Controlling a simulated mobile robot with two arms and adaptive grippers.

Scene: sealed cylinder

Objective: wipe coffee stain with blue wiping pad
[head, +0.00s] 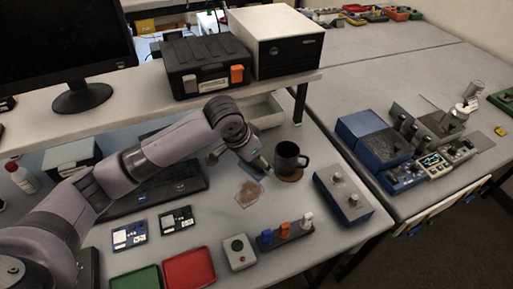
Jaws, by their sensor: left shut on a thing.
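The coffee stain (248,194) is a brownish patch on the grey bench top, in the middle of the head view. My left arm reaches in from the left, and my left gripper (263,167) points down just above and behind the stain, close to the dark mug. My right gripper is not in view.
A dark mug (289,158) stands on a brown coaster right of the gripper. A blue box with knobs (343,196) lies further right. A black keyboard (170,187) is left, partly behind my arm. Red (189,268) and green trays (135,279) sit in front.

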